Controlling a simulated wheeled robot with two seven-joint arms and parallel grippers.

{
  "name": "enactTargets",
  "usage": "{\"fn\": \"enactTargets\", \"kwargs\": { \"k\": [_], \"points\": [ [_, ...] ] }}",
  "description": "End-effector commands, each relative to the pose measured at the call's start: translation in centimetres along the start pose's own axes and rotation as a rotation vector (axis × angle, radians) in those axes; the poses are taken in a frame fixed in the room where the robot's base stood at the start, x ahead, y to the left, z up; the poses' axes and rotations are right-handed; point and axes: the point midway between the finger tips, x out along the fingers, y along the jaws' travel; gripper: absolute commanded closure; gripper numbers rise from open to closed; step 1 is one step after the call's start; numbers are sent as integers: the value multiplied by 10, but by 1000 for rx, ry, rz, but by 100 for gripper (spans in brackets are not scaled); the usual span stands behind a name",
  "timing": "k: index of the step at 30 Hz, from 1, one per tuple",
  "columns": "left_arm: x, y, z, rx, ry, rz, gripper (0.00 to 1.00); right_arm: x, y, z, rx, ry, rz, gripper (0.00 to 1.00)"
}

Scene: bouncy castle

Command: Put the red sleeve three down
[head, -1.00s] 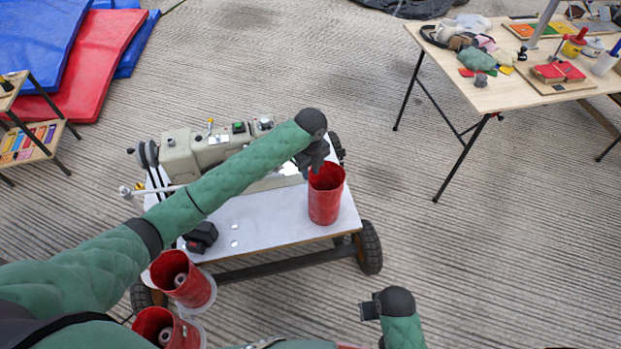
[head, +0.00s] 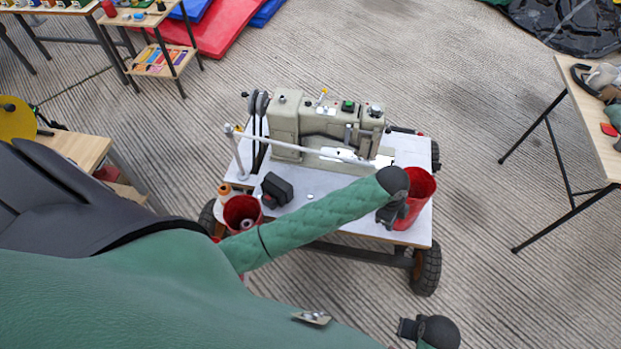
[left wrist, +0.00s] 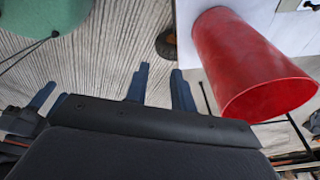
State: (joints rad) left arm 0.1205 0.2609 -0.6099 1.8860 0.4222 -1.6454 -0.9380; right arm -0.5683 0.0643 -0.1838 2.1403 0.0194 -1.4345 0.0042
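A red sleeve (head: 421,190), open at the top, stands upright on the front right corner of the white cart top (head: 335,205). My left gripper (head: 386,216) is beside its left side. In the left wrist view the red sleeve (left wrist: 245,55) is at upper right, outside the dark blue fingers (left wrist: 98,92). These are spread with nothing between them. Another red sleeve (head: 241,212) is at the cart's left end with a pale spool inside, partly hidden by my arm. My right gripper (head: 408,328) is at the bottom edge, its fingers unclear.
A beige sewing machine (head: 325,125) fills the back of the cart. A wooden table (head: 590,120) stands at right, another (head: 80,150) at left. The floor right of the cart is clear.

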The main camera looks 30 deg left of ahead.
Motion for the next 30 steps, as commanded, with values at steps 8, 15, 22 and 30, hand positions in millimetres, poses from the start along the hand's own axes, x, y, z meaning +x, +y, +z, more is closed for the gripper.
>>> {"fn": "enactTargets", "kwargs": {
  "k": [8,15,22,30],
  "points": [
    [25,70,21,-438,39,-27,75,-1,0,0,1,1,0,66],
    [38,135,56,-827,30,-53,75,-1,-1,-1,1,1,-1,66],
    [43,202,98,-1186,-12,-91,75,-1,-1,-1,1,1,-1,66],
    [40,250,130,-1422,-58,-134,75,-1,-1,-1,1,1,-1,66]
  ]
}}
